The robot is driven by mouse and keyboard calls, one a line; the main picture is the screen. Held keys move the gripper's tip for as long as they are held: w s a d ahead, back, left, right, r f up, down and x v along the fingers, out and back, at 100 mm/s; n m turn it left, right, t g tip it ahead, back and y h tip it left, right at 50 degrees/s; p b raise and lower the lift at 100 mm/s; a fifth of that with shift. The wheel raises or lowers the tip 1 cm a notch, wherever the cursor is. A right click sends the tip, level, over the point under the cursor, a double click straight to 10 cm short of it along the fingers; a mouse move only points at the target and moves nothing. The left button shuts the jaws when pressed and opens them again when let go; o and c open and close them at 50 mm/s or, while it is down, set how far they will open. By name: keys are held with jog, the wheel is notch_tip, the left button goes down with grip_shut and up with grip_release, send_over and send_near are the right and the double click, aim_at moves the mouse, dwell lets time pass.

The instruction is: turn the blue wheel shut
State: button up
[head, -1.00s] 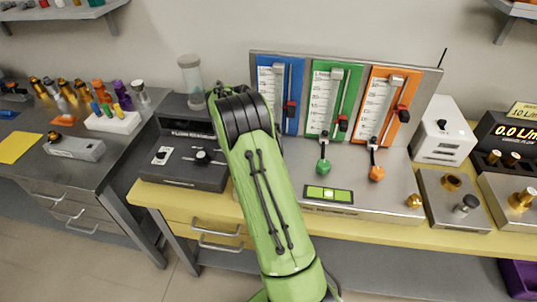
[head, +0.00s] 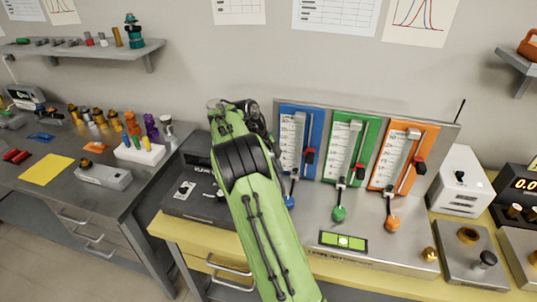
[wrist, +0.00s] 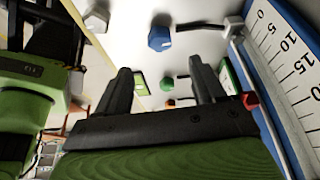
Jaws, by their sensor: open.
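The blue wheel (wrist: 159,39) is a small faceted knob on the pale metal base below the blue flowmeter panel. In the head view the blue wheel (head: 289,202) shows just right of my green arm, partly covered by it. My gripper (wrist: 160,75) is open and empty in the wrist view. Its two dark fingers point toward the panel base, and the blue wheel lies beyond the fingertips, between and apart from them. In the head view my arm hides the fingers. The blue panel (head: 300,140) carries a scale and a red-tipped slider.
A green wheel (head: 338,214) and an orange wheel (head: 392,223) sit to the right under their own panels. A green level (head: 343,241) lies in front. A grey box (head: 190,190) stands left of my arm. A white box (head: 462,180) stands at right.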

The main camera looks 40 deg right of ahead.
jog(key=p+v, duration=0.2)
jog(key=v, duration=0.3)
jog(key=shift+w+r, duration=0.1)
jog(key=shift+r, duration=0.15)
jog(key=s+a+r+n+t+y, duration=0.1)
jog(key=s+a+r+n+t, duration=0.4)
jog(key=s+a+r+n, duration=0.75)
jog(key=s+a+f+n+t+y, duration=0.1)
jog(key=s+a+f+n+t, duration=0.2)
jog(key=s+a+n, duration=0.6)
jog(key=s+n+t, duration=0.1)
jog(key=s+n, duration=0.3)
jog(key=n, duration=0.2)
jog(key=shift+a+f+y, duration=0.2)
jog(key=shift+a+y, duration=0.2)
jog(key=shift+n, duration=0.25)
